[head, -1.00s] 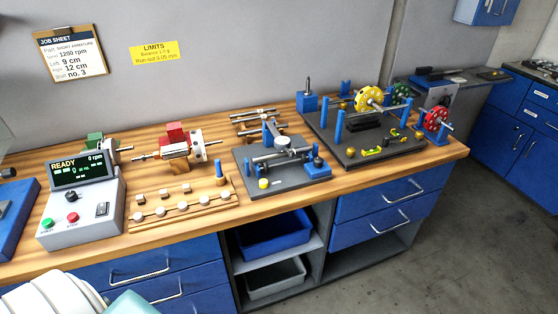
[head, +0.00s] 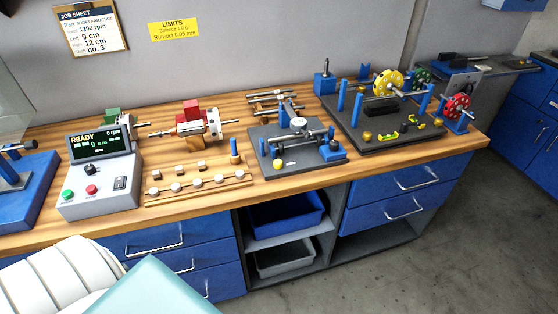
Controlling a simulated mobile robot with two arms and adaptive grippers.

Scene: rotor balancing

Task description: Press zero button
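No button in the head view carries a readable zero label. The grey control box (head: 98,180) stands at the left of the wooden bench, its display (head: 98,143) showing READY and 0 rpm. Its sloped front has a black knob (head: 90,170), a green button (head: 68,195), a red button (head: 92,190) and a dark switch (head: 120,183). A measuring fixture on a dark plate (head: 305,160) at mid-bench has a small pale yellow button-like part (head: 278,163) at its front left. Neither of my grippers is in view, and nothing is seen touching the buttons.
A blue stand (head: 25,195) is left of the control box. A wooden rack (head: 205,190) with several small pieces lies to its right, with a rotor (head: 190,127) behind. A balancing stand with a yellow wheel (head: 388,83) is farther right. Bare wood runs along the front edge.

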